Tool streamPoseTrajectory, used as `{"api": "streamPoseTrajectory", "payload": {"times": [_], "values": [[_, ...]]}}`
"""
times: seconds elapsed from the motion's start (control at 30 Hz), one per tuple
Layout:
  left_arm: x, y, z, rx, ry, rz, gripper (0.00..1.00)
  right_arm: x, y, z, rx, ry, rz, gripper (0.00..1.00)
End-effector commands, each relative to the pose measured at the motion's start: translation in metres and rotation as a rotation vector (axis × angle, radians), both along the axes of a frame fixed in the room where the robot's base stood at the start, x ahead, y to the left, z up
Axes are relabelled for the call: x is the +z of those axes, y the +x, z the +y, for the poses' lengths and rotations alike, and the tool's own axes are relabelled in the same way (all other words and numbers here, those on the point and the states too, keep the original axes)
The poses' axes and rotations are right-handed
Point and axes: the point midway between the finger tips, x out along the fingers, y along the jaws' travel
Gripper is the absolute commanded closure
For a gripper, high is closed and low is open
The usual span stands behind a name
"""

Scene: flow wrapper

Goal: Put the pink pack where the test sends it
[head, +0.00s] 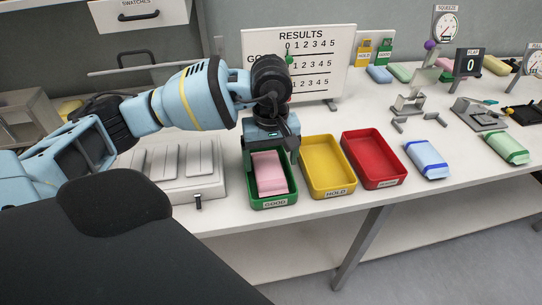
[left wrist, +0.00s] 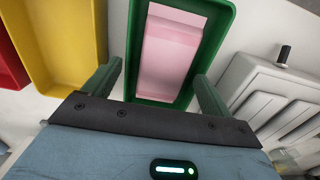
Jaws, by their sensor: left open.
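The pink pack (head: 269,173) lies in the green tray labelled GOOD (head: 273,203). In the left wrist view the pink pack (left wrist: 172,50) lies lengthwise inside the green tray (left wrist: 223,25). My left gripper (head: 272,148) is above the rear part of the green tray. In the left wrist view my left gripper (left wrist: 155,85) is open, its two fingers apart with nothing held between them. The yellow HOLD tray (head: 328,187) and the red tray (head: 377,178) stand empty to the right of the green tray. My right gripper is not in view.
A white board headed RESULTS (head: 335,45) stands behind the trays. A grey-white ribbed unit (head: 180,170) is left of the green tray. A blue pack (head: 427,159) and a green pack (head: 506,147) lie to the right, near gauges and test fixtures. The front bench edge is close to the trays.

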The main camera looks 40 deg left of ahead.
Motion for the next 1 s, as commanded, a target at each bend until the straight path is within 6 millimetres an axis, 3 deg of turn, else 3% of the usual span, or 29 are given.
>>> {"api": "streamPoseTrajectory", "payload": {"times": [0.23, 0.5, 0.7, 1.0], "values": [[0.009, 0.000, 0.000, 0.000, 0.000, -0.001, 0.15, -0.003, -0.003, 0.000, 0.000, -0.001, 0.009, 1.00], [0.052, 0.001, -0.001, -0.001, -0.001, -0.004, 0.15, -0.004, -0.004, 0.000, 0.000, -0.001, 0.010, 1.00], [0.073, 0.000, 0.000, -0.001, 0.000, -0.001, 0.15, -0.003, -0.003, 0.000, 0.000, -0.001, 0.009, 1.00], [0.078, 0.000, 0.000, 0.000, 0.000, 0.000, 0.15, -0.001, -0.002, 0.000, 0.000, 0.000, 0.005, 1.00]]}}
